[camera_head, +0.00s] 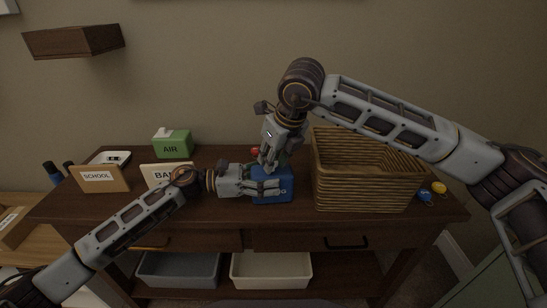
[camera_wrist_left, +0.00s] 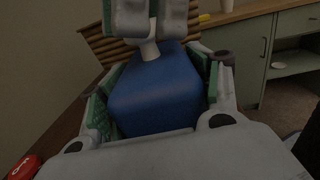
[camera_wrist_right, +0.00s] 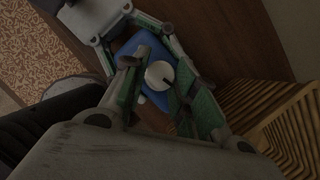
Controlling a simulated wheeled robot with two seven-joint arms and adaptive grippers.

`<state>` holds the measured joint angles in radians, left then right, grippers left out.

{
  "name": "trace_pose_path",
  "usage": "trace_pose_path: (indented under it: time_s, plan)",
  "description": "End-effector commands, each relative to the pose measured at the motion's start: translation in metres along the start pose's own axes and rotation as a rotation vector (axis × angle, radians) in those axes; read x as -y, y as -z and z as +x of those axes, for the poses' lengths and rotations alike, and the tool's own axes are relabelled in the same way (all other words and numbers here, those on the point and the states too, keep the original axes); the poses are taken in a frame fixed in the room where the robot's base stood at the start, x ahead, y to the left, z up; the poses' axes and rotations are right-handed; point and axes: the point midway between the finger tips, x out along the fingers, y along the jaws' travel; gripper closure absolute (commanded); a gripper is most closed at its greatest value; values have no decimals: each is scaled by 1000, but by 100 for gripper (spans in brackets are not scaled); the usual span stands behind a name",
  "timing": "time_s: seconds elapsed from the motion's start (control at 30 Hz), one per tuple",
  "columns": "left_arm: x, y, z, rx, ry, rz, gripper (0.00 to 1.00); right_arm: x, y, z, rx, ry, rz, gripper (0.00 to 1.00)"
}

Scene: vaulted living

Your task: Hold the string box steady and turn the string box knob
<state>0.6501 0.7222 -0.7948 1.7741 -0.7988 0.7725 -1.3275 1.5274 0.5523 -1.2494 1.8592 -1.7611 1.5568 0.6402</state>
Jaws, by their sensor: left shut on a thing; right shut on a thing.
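The string box is a blue block (camera_head: 284,184) on the dark wooden table, left of the basket. My left gripper (camera_head: 268,186) comes in from the left and is shut on the box's sides; in the left wrist view the blue box (camera_wrist_left: 155,92) fills the space between its fingers. My right gripper (camera_head: 270,160) points down from above the box. In the right wrist view its fingers (camera_wrist_right: 160,84) are shut around the round white knob (camera_wrist_right: 159,75) on top of the box. In the head view the knob is hidden by my right gripper.
A wicker basket (camera_head: 365,190) stands close to the right of the box. A green AIR box (camera_head: 173,144), a SCHOOL card (camera_head: 103,178) and a partly covered BA card (camera_head: 160,172) stand at left. A red object (camera_head: 255,151) lies behind the grippers. A yellow item (camera_head: 439,187) lies at right.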

Motion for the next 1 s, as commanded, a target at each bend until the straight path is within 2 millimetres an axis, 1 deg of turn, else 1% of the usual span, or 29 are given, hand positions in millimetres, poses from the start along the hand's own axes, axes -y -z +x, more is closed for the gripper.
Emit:
trace_pose_path:
  time_s: [0.03,0.4,0.9,0.93,1.0]
  plan:
    - [2,0,2,1,5,0,65,-4,-1,0,4,4,18,95]
    - [2,0,2,1,5,0,65,-5,-1,0,4,54,141,95]
    - [2,0,2,1,5,0,65,-5,-1,0,5,60,158,95]
    - [2,0,2,1,5,0,65,-5,-1,0,5,60,158,69]
    - [2,0,2,1,5,0,65,-6,-1,0,5,60,158,60]
